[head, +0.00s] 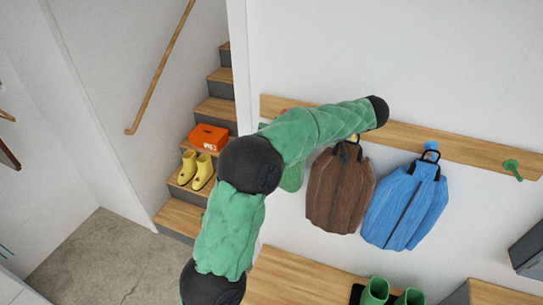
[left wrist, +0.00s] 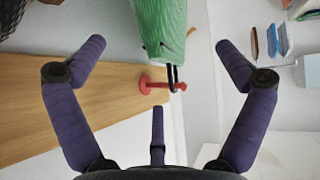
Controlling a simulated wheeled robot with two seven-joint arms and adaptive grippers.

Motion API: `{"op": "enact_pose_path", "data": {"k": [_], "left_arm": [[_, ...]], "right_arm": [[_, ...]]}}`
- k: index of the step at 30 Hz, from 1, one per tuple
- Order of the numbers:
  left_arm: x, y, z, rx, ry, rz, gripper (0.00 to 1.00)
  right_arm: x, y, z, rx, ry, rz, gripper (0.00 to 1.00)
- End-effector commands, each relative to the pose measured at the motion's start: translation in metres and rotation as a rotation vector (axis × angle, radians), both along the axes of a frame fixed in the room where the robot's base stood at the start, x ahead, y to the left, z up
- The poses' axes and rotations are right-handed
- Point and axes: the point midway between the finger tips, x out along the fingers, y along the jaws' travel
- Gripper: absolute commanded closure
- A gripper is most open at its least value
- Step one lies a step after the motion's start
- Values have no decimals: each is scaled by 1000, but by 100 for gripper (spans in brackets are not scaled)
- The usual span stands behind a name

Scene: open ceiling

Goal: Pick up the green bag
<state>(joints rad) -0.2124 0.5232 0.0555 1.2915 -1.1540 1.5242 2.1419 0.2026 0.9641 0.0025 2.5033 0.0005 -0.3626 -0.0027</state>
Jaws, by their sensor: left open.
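The green bag (left wrist: 160,32) hangs by a dark strap loop from a red hook (left wrist: 160,86) on a wooden rail. In the head view only a small piece of the green bag (head: 292,176) shows, left of the brown bag; my green arm covers the rest. My left gripper (left wrist: 160,46) is open and empty, with its purple fingers spread on either side of the bag's strap end and the hook. The bag appears beyond the fingers; contact cannot be seen. The gripper itself is hidden in the head view. My right gripper is not in view.
A brown bag (head: 340,190) and a blue bag (head: 404,205) hang on the rail (head: 460,147), with a green hook (head: 511,166) farther right. Below are a wooden bench (head: 300,280) and green boots (head: 376,292). Stairs at left hold yellow boots (head: 203,172) and an orange box (head: 208,137).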

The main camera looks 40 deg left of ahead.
Motion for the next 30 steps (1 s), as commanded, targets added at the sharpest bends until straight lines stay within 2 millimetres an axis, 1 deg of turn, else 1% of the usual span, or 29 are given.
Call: {"op": "enact_pose_path", "data": {"k": [9,17,23,27,30], "left_arm": [[5,31,-30,0,4,1,0],[8,43,-42,1,4,0,0],[12,61,-60,0,5,1,0],[14,71,-72,-1,3,1,0],[15,74,-75,0,2,1,0]], "right_arm": [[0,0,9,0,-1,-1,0],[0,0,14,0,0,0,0],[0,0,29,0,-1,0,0],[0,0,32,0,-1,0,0],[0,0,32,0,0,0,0]]}}
